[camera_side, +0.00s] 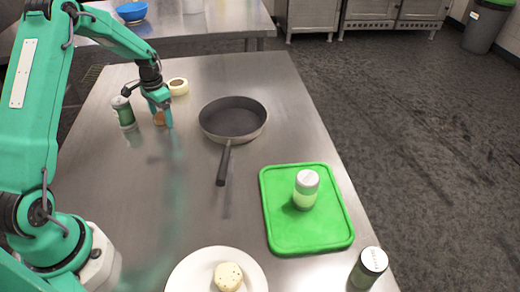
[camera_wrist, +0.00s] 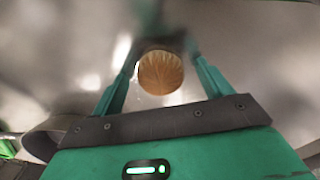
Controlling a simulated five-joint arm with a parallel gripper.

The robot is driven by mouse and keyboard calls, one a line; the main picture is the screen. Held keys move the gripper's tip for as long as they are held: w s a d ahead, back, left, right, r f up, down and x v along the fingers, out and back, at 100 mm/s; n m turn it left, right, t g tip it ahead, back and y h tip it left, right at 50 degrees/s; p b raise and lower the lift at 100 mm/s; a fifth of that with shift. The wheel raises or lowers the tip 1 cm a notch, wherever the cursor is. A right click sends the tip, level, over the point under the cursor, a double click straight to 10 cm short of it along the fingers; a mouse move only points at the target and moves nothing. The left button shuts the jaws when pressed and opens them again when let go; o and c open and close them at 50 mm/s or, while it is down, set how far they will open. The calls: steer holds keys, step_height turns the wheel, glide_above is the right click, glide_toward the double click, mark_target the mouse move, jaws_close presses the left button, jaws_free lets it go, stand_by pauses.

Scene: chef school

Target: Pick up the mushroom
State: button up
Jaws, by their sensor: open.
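The mushroom (camera_side: 158,118) is a small brown-orange thing on the metal table, partly hidden by my gripper in the side view. In the wrist view the mushroom (camera_wrist: 160,73) shows as a round brown disc with fine radiating lines. My gripper (camera_side: 161,113) points down over it at the far left of the table. In the wrist view the fingers of my gripper (camera_wrist: 160,62) are spread, one on each side of the mushroom. I cannot tell whether either finger touches it.
A green jar (camera_side: 123,113) stands close left of my gripper, and a pale ring-shaped roll (camera_side: 178,86) lies behind. A dark pan (camera_side: 233,118) is to the right. A green board (camera_side: 310,236) holds a shaker (camera_side: 306,188). A plate (camera_side: 181,276) and another jar (camera_side: 369,267) are in front.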

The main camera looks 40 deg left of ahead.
steer(key=c, duration=1.1)
steer(key=shift+o, duration=0.2)
steer(key=shift+r, duration=0.2)
steer(key=shift+r, duration=0.6)
steer(key=r, duration=0.1)
steer(key=d+r, duration=0.1)
steer(key=r, duration=0.1)
steer(key=shift+r, duration=0.1)
steer(key=d+r, duration=0.6)
steer(key=d, duration=0.4)
steer(key=shift+s+d+r, duration=0.15)
steer(key=shift+s+d, duration=0.1)
steer(key=shift+d, duration=0.1)
